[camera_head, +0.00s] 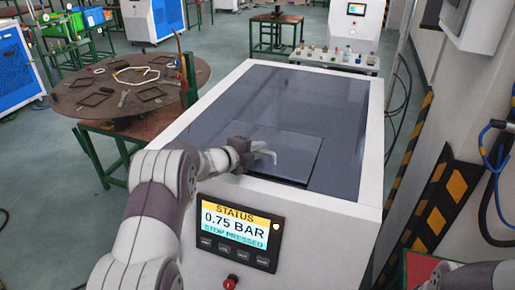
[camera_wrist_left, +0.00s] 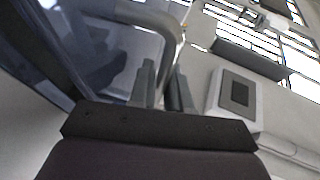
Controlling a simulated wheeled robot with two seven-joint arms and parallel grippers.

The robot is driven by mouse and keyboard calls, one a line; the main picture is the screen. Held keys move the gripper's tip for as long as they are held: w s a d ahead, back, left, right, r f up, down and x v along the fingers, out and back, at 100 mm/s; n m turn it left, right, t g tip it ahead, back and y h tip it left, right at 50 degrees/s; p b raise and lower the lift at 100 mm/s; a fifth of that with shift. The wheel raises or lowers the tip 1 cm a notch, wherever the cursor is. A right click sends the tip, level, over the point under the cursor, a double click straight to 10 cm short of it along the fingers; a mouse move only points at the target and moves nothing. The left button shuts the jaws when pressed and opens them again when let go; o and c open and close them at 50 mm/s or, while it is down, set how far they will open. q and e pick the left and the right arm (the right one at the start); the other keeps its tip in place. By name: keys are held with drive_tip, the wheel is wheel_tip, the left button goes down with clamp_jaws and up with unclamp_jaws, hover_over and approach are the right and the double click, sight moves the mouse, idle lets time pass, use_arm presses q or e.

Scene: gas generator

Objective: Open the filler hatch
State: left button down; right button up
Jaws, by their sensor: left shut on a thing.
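The filler hatch (camera_head: 298,153) is a dark square panel in the glossy dark top of the white generator (camera_head: 318,205). It lies flat or nearly flat, with a dark line along its front edge; I cannot tell if it is slightly raised. A pale curved handle (camera_head: 266,153) stands on its left part. My left gripper (camera_head: 243,152) is shut on the handle from the left. In the left wrist view the handle (camera_wrist_left: 172,32) bends down toward the fingers (camera_wrist_left: 162,88); the exact contact is hard to see. My right gripper is not in view.
A status screen (camera_head: 240,230) reading 0.75 BAR and a red button (camera_head: 230,282) are on the generator's front. A round brown table (camera_head: 130,85) with tools stands at left. A wall with striped posts (camera_head: 435,200) is at right. Space above the generator top is clear.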

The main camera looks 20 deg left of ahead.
use_arm(q)
drive_tip(key=w+r+g+p, duration=0.3)
drive_tip(key=r+p, duration=0.2)
drive_tip(key=p, duration=0.4)
drive_tip(key=w+r+n+g+y+p, duration=0.1)
drive_tip(key=w+r+g+p, duration=0.2)
drive_tip(key=r+p, duration=0.3)
drive_tip(key=shift+w+r+n+p, duration=0.15)
drive_tip(key=shift+w+n+p, duration=0.2)
drive_tip(key=shift+p, duration=1.75)
